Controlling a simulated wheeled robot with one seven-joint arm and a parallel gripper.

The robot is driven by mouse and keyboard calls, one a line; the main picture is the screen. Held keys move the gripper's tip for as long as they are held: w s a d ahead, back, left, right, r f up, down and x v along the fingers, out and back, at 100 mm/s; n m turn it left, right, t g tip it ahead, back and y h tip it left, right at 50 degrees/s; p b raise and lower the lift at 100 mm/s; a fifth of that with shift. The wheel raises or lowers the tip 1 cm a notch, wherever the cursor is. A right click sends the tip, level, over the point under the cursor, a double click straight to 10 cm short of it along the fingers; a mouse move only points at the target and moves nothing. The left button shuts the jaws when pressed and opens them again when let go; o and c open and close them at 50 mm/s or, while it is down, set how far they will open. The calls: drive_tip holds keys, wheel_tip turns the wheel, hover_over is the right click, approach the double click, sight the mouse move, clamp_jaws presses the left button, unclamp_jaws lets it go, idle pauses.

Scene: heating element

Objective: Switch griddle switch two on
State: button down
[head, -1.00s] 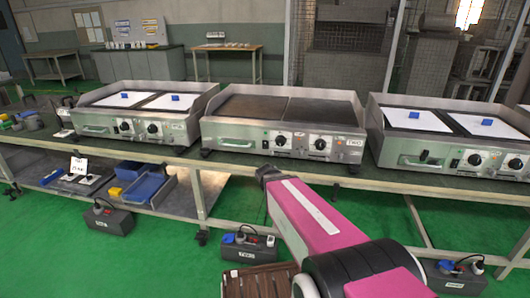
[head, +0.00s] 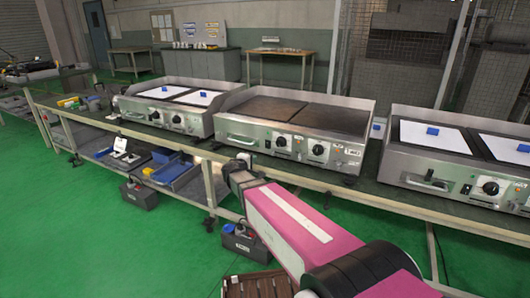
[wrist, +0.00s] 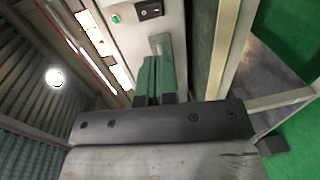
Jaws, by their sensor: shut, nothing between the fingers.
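The middle griddle (head: 305,112) has two dark plates and a front panel with two knobs (head: 281,141) and small labels on the right. My gripper (head: 243,157) is in front of this griddle's lower left side, near its handle; its fingers are small and hard to make out there. In the wrist view my gripper's green fingers (wrist: 157,75) are together, with nothing seen between them. Their tips point toward a pale panel with a green round light (wrist: 115,18) and a black switch (wrist: 150,10). I cannot tell whether the tips touch the panel.
A griddle with white sheets and blue blocks (head: 175,103) stands at the left, another (head: 435,140) at the right. All stand on a long bench. Below are a lower shelf with blue bins (head: 170,165) and black boxes on the green floor (head: 90,230).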

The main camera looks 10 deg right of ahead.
sight(267, 148)
drive_tip(key=shift+a, duration=0.15)
drive_tip(key=shift+w, duration=0.1)
drive_tip(key=x, duration=1.4)
drive_tip(key=shift+w, duration=0.15)
idle(0.4)
drive_tip(key=s+a+f, duration=0.1)
drive_tip(key=s+a, duration=0.7)
drive_tip(key=s, duration=0.3)
drive_tip(key=shift+s+f, duration=0.2)
drive_tip(key=shift+f, duration=0.2)
drive_tip(key=shift+d, duration=0.1)
